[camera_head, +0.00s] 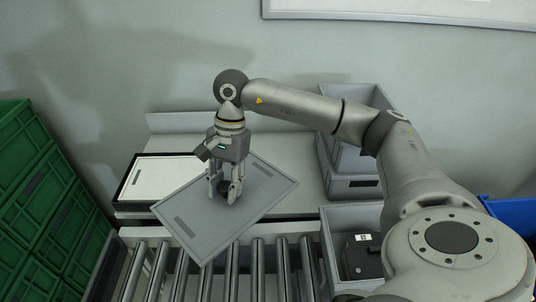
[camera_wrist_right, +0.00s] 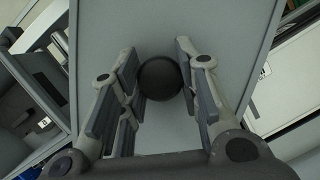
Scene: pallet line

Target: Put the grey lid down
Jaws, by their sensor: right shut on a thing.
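The grey lid (camera_head: 199,225) is a flat rectangular panel with dark slots near its ends and a round dark knob in its middle. In the head view it hangs rotated above the front edge of the table and the rollers. My right gripper (camera_head: 225,192) points down and is shut on the lid's knob. In the right wrist view the dark knob (camera_wrist_right: 160,78) sits between the two fingers, with the grey lid (camera_wrist_right: 215,30) filling the middle behind it. My left gripper is not in view.
A white panel with a dark border (camera_head: 157,177) lies on the table (camera_head: 300,160) at left. A roller conveyor (camera_head: 257,270) runs in front. Green crates (camera_head: 40,200) stand at left. Grey crates (camera_head: 352,187) are stacked at right; an open grey crate (camera_head: 340,215) holds a dark box (camera_head: 362,257).

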